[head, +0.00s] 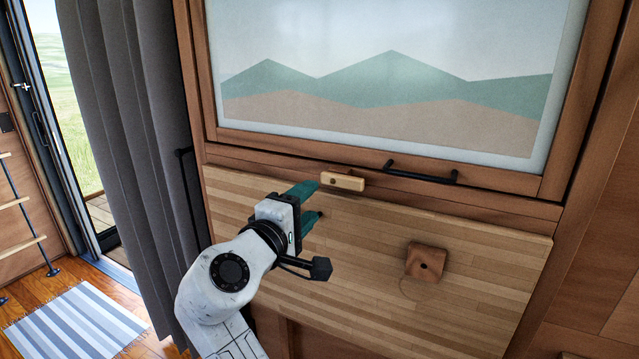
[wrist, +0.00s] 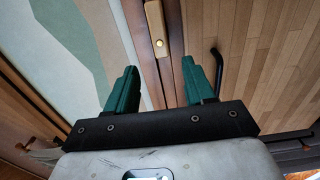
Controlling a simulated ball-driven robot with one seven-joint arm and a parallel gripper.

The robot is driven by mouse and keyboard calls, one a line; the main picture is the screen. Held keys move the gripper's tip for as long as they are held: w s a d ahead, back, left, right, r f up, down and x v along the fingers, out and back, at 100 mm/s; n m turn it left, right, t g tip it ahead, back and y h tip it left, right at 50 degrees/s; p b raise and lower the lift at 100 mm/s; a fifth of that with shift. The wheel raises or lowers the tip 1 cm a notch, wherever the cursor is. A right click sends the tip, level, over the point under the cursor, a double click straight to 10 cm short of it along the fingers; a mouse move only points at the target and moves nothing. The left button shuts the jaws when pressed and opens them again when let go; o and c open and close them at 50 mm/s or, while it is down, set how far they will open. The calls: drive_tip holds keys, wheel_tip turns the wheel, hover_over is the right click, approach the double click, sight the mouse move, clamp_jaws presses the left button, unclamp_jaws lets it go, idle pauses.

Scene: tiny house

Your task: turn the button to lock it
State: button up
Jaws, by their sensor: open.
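The button (head: 343,181) is a small light-wood bar with rounded ends, on the wooden rail between the framed picture panel and the striped wood board. It lies lengthwise along the rail, nearly level, in the head view. In the wrist view the button (wrist: 154,24) shows ahead at the top, with a round brass-coloured pin at its near end. My gripper (head: 317,199) has green fingers spread apart, just left of and below the button. In the wrist view my gripper (wrist: 160,66) is empty, and the button lies beyond the gap between its fingertips.
The striped wood board (head: 330,265) spreads below the rail. A square wooden block (head: 426,262) with a dark hole stands on it at right. A black handle (head: 420,174) is fixed right of the button. A grey curtain (head: 135,140) hangs at left.

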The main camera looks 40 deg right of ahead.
sight(333, 182)
drive_tip(key=p+x, duration=0.2)
drive_tip(key=x, duration=0.7)
drive_tip(key=shift+d, duration=0.2)
drive_tip(key=shift+c, duration=0.5)
clamp_jaws()
